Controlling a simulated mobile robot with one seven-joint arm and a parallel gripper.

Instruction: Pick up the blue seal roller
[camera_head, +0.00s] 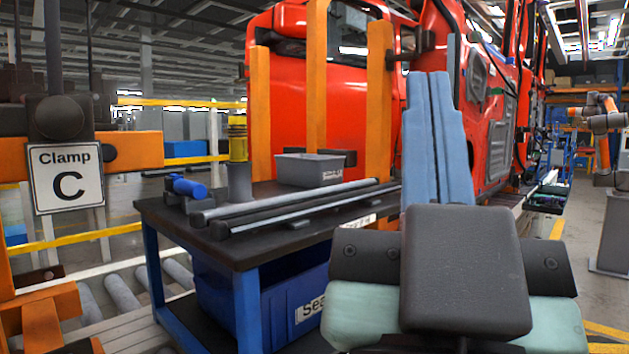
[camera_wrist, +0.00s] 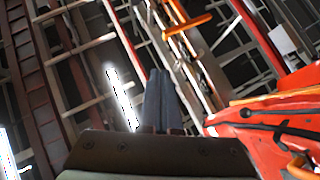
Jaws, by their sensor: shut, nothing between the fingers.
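The blue seal roller (camera_head: 187,187) lies near the back left corner of a dark-topped table (camera_head: 300,262), on or against a small dark holder that I cannot make out well. My gripper (camera_head: 428,80) is raised to the right of the table, its blue-grey fingers pointing up in front of the red cab. The fingers are together with nothing between them, well apart from the roller. In the wrist view my gripper (camera_wrist: 161,74) points toward the ceiling beams, and the roller is not in that view.
Two long bars (camera_head: 300,203) lie along the table's front. A grey bin (camera_head: 309,169) and a grey cup with a yellow item (camera_head: 238,140) stand behind. Orange posts (camera_head: 380,95) rise at the back. A Clamp C sign (camera_head: 67,177) hangs left. A blue bin (camera_head: 225,295) sits below.

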